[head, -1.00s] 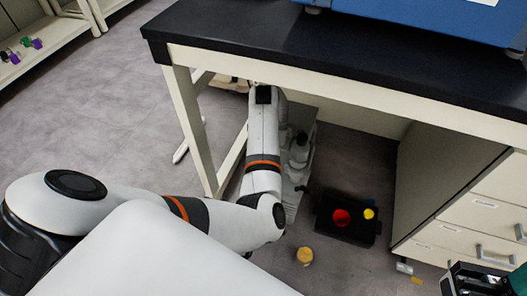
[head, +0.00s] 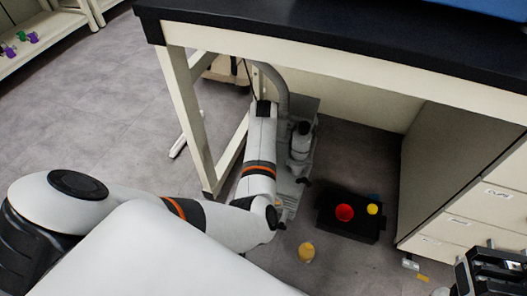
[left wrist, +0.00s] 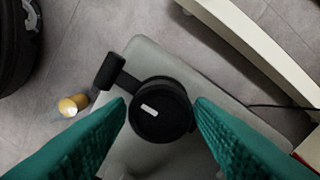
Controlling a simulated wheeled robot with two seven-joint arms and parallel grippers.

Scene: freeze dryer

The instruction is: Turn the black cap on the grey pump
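The grey pump (head: 302,150) stands on the floor under the bench, partly behind my left arm in the head view. In the left wrist view, its grey body (left wrist: 150,57) lies below the round black cap (left wrist: 160,112), which has a small white mark on top. A black side piece sticks out from beside the cap. My left gripper (left wrist: 161,104) is open, with one green finger on each side of the cap. I cannot tell whether the fingers touch it. The head view hides this gripper. My right gripper (head: 490,268) is at the lower right, its fingers unclear.
A black tray (head: 345,232) holding a red item (head: 344,213) and a yellow one (head: 372,209) sits right of the pump. A yellow-topped cylinder (head: 306,252) stands on the floor. The bench leg (head: 188,120) and drawer cabinet (head: 470,225) border the space under the black benchtop (head: 330,40).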

